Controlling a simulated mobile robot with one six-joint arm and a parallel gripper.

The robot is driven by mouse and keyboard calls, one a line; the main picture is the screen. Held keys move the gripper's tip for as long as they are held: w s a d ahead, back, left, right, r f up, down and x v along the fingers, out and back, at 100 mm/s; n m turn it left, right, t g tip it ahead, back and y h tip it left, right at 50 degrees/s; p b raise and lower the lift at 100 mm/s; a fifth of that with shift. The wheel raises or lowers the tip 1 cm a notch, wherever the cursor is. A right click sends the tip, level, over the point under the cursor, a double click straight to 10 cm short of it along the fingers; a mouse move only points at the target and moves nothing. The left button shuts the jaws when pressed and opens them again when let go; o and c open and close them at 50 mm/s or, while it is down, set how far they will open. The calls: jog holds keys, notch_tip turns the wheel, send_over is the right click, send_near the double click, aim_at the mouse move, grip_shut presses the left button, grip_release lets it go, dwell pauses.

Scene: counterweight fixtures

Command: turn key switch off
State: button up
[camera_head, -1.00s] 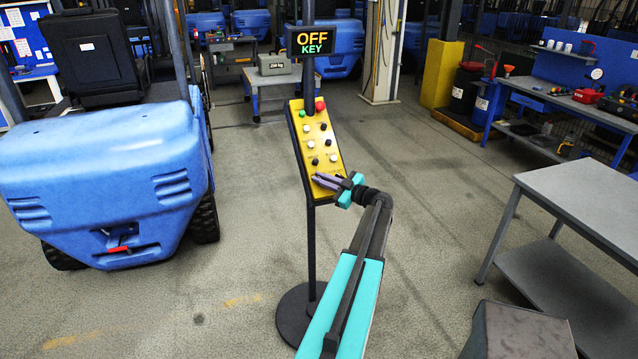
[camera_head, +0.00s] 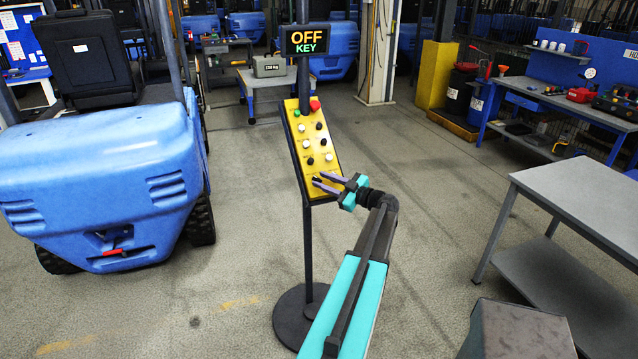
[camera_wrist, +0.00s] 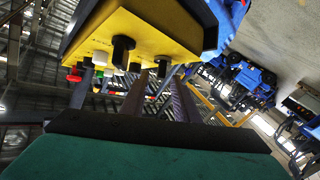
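The yellow control panel (camera_head: 328,183) stands tilted on a dark post, with several buttons and knobs in rows. A small dark switch (camera_head: 317,178) sits low on the panel, and I cannot tell for sure that it is the key switch. In the wrist view the panel (camera_wrist: 150,28) is close above, with a black knob (camera_wrist: 122,50) sticking out. The sign (camera_head: 306,40) above the panel reads "OFF KEY". My gripper (camera_head: 318,181) is at the panel's lower end. Its two purple fingers are apart with nothing between them. They also show in the wrist view (camera_wrist: 158,102).
A blue forklift (camera_head: 95,165) stands at the left. A grey table (camera_head: 580,205) stands at the right, and a blue workbench (camera_head: 565,100) behind it. The post's round base (camera_head: 293,318) is on the floor.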

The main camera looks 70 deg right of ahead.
jog(key=b+v, duration=0.3)
jog(key=v, duration=0.8)
jog(key=shift+b, duration=0.4)
jog(key=shift+w, duration=0.1)
